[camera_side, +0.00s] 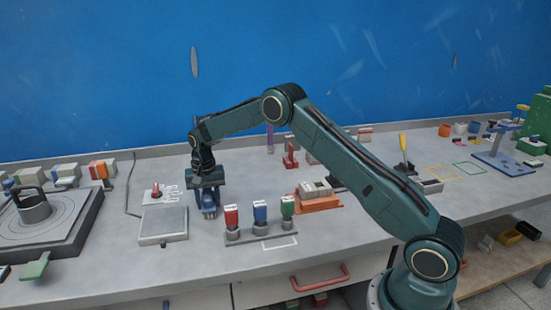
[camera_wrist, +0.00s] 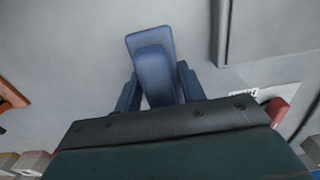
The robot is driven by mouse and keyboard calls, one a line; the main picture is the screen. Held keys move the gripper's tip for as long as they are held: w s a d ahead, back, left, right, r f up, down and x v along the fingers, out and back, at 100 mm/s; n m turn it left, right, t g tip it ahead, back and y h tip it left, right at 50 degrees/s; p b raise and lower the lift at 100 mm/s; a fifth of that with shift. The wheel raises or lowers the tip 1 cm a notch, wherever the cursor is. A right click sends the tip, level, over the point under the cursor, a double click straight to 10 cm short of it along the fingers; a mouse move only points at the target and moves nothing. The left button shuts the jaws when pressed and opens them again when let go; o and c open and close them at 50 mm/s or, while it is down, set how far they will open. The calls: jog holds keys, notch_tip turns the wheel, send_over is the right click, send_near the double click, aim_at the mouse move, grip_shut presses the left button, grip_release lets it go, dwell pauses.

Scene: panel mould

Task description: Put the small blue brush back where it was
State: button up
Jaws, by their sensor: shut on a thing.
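My gripper (camera_side: 208,203) is pointing down over the bench, left of the rack with brushes. It is shut on a blue thing, which looks like the small blue brush (camera_side: 209,213). In the wrist view the blue brush (camera_wrist: 150,45) shows between the two fingers of my gripper (camera_wrist: 158,88). Its lower part is hidden by the gripper body. I cannot tell whether it touches the bench. Another blue-topped piece (camera_side: 260,212) stands upright in the rack, between a red one (camera_side: 232,216) and a green one (camera_side: 287,206).
A grey flat box (camera_side: 163,226) lies close left of my gripper, with a white plate with a red part (camera_side: 157,194) behind it. A white outline (camera_side: 280,244) is marked in front of the rack. An orange block (camera_side: 318,201) stands to the right.

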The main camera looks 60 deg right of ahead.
aim_at(207, 192)
jog(key=shift+f, duration=0.15)
jog(key=o, duration=0.9)
notch_tip(207, 192, up, 12)
jog(key=shift+f, duration=0.1)
jog(key=shift+r, duration=0.3)
dwell(0.4)
